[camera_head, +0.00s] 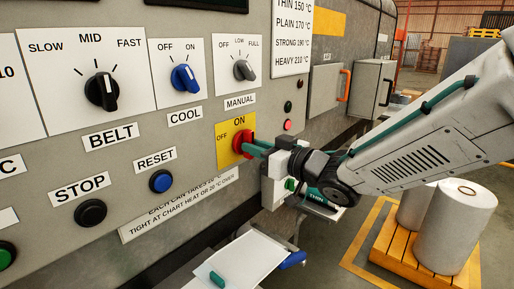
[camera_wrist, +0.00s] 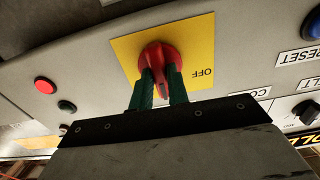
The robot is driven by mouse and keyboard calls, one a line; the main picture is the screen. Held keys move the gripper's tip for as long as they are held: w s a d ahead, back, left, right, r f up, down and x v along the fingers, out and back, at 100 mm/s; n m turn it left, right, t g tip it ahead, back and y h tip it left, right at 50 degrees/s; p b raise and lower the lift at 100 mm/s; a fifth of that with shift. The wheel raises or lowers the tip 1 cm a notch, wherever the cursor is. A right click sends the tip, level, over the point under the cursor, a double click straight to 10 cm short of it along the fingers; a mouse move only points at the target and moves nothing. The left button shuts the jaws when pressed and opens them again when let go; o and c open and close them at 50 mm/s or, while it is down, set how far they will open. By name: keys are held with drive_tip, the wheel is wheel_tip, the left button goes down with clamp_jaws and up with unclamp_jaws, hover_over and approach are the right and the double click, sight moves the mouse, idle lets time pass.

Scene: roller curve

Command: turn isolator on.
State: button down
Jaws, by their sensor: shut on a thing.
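The isolator is a red rotary knob (camera_head: 242,144) on a yellow plate (camera_head: 223,157) marked OFF at left and ON at top. In the wrist view the red knob (camera_wrist: 158,56) sits on its yellow plate (camera_wrist: 200,45), with the OFF label to its right. My gripper (camera_head: 250,148) reaches in from the right, its green fingers shut on the red knob. In the wrist view the fingers (camera_wrist: 160,80) lie on both sides of the knob's handle. They hide part of the handle, and I cannot tell exactly which label it points to.
Left of the isolator are the blue COOL knob (camera_head: 185,78), the black BELT knob (camera_head: 101,91), the blue RESET button (camera_head: 161,181) and the black STOP button (camera_head: 91,213). A grey box with an orange handle (camera_head: 345,85) projects at right. White rolls (camera_head: 455,225) stand on a pallet.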

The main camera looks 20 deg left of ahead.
drive_tip(key=shift+f, duration=0.1)
drive_tip(key=c, duration=1.4)
unclamp_jaws()
drive_tip(key=shift+o, duration=0.2)
drive_tip(key=v, duration=0.7)
drive_tip(key=shift+s+d, duration=0.2)
drive_tip(key=shift+d, duration=0.15)
